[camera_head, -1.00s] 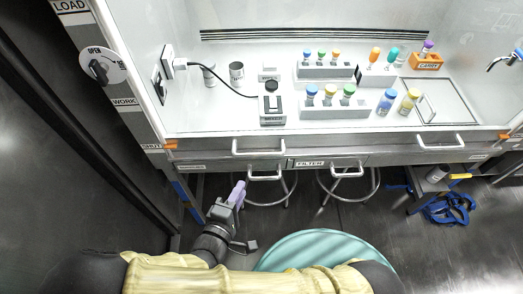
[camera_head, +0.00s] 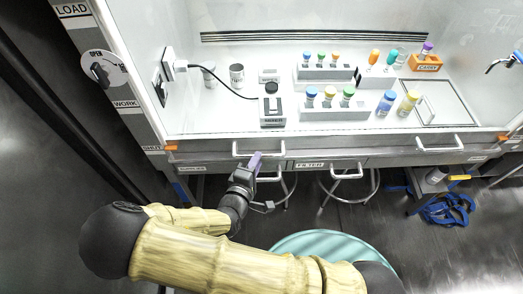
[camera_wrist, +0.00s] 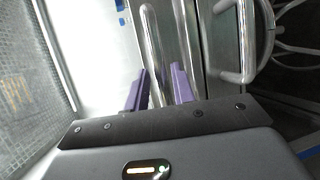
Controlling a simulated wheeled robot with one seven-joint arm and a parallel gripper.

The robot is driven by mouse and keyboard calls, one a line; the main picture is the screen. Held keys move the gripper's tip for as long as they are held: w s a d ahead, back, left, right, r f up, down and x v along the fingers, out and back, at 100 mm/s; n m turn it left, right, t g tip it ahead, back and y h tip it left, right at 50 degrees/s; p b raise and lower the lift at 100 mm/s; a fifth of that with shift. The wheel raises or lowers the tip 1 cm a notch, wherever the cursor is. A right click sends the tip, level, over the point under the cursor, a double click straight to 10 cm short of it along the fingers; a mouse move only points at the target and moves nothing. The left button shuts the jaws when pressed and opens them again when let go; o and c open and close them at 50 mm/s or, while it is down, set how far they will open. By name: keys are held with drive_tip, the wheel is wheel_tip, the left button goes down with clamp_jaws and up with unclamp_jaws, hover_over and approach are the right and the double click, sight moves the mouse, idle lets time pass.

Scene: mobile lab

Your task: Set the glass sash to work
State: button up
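The glass sash (camera_head: 330,128) is a clear pane across the front of the hood, with a lower rail carrying two silver handles. Its orange pointer (camera_head: 170,147) is level with the SHUT label, below WORK and LOAD on the left post. The left sash handle (camera_head: 258,154) also shows in the wrist view as a long silver bar (camera_wrist: 152,40). My gripper (camera_head: 255,162) is just below and in front of that handle. In the wrist view my gripper (camera_wrist: 160,84) has its purple fingers apart, the bar lying ahead between them; I see no grip on it.
Drawer handles (camera_head: 347,173) project below the sash rail; one shows in the wrist view (camera_wrist: 240,45). Stools stand under the bench, and a teal round seat (camera_head: 325,245) is near me. Racks, bottles and a black-topped device (camera_head: 272,110) sit inside the hood. An OPEN dial (camera_head: 98,72) is on the left post.

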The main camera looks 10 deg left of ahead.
drive_tip(key=x, duration=0.5)
drive_tip(key=shift+w+d, duration=0.1)
drive_tip(key=shift+w, duration=0.05)
clamp_jaws()
